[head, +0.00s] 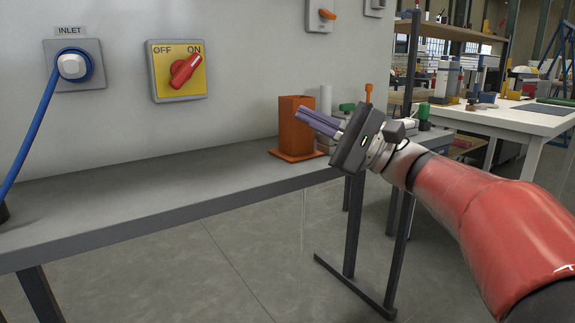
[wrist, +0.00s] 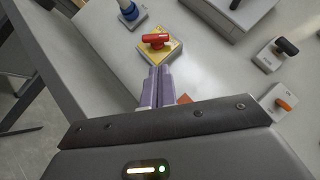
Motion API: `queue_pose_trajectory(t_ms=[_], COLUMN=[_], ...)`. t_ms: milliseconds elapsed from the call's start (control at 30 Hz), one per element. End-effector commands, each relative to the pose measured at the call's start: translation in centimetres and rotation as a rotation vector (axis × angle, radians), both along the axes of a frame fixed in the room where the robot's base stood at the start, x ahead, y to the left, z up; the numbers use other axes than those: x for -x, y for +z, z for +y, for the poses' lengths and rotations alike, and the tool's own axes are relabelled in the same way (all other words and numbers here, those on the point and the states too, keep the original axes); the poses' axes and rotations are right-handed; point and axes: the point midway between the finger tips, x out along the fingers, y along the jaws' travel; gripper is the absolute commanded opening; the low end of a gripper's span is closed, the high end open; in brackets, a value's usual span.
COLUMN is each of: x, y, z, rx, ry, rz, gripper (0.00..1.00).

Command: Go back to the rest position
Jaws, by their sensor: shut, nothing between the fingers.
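My gripper (head: 318,121) is shut and empty, with its purple fingers side by side. In the head view it is in the air at the right end of the grey bench, in front of the orange block. In the wrist view the closed fingers (wrist: 158,82) point toward the panel, with the red switch beyond their tips. The red rotary switch (head: 185,71) sits on a yellow plate marked OFF and ON, its handle tilted up toward ON. It also shows in the wrist view (wrist: 156,40). My gripper is apart from the switch.
The grey bench (head: 130,190) is mostly bare. An orange block (head: 295,125) stands at its right end, partly behind my gripper. A blue cable (head: 38,125) hangs from the INLET socket (head: 75,66). A white table (head: 510,118) stands at the back right.

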Motion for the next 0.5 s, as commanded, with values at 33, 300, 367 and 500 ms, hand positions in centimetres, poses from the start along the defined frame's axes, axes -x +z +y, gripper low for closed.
queue_pose_trajectory(t_ms=[33, 300, 367, 500], x=[0.0, 2.1, 2.7, 4.5], y=[0.0, -2.1, -2.8, -4.9], z=[0.0, 2.2, 2.6, 3.7], rx=[0.0, 0.178, 0.227, 0.374], ry=[0.0, -0.009, -0.011, -0.018], rz=[0.0, 0.03, 0.035, 0.046], gripper=[0.0, 0.0, 0.0, 0.0])
